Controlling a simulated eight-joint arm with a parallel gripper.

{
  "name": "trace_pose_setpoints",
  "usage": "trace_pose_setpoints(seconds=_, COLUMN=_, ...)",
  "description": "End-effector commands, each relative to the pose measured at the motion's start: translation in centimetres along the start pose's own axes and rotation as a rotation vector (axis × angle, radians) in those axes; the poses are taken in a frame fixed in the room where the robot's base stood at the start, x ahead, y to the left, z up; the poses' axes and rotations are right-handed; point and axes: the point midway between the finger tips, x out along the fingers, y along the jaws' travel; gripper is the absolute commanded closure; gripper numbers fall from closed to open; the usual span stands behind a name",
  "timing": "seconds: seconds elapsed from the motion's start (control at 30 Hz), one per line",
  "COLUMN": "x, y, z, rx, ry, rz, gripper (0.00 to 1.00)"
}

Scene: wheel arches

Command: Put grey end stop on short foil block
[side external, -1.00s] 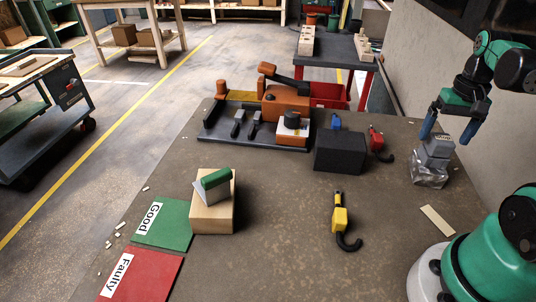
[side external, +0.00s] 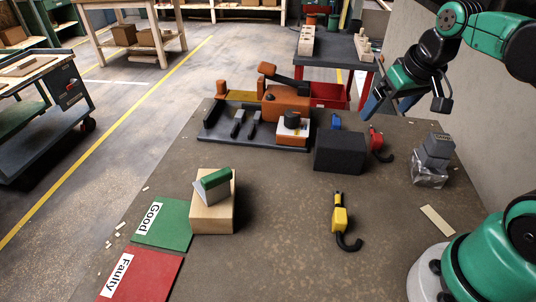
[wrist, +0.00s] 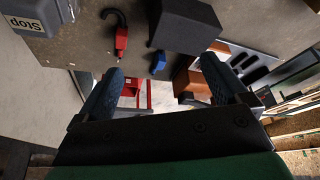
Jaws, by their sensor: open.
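The grey end stop (side external: 436,150) sits on the foil-wrapped block (side external: 429,176) at the right of the table. It looks upright and touches the block's top. In the wrist view the grey end stop (wrist: 25,14), with its "Stop" label, is cut off at the top left corner. My gripper (side external: 384,104) is raised, up and left of the end stop and clear of it. In the wrist view my gripper (wrist: 160,70) has its two blue fingers wide apart with nothing between them.
A black block (side external: 340,152) stands left of the foil block, with a red hook tool (side external: 376,138) beside it. A yellow hook tool (side external: 340,220) lies nearer the front. A wooden block (side external: 213,212) stands beside the green Good mat (side external: 165,222). The table's middle is mostly clear.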

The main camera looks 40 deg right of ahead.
Motion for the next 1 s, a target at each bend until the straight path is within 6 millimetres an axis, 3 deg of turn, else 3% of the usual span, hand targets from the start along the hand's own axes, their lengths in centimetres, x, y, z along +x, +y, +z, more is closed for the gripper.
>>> trace_pose_setpoints(seconds=0.03, x=0.3, y=-2.4, z=0.5, rx=-0.078, ry=0.056, rz=-0.036, gripper=0.06)
trace_pose_setpoints(seconds=0.1, x=0.6, y=-4.8, z=0.9, rx=-0.155, ry=0.129, rz=-0.08, gripper=0.06)
trace_pose_setpoints(seconds=0.27, x=0.7, y=-7.9, z=1.7, rx=-0.247, ry=0.222, rz=-0.146, gripper=0.06)
trace_pose_setpoints(seconds=1.0, x=0.7, y=-8.2, z=1.8, rx=-0.256, ry=0.234, rz=-0.154, gripper=0.06)
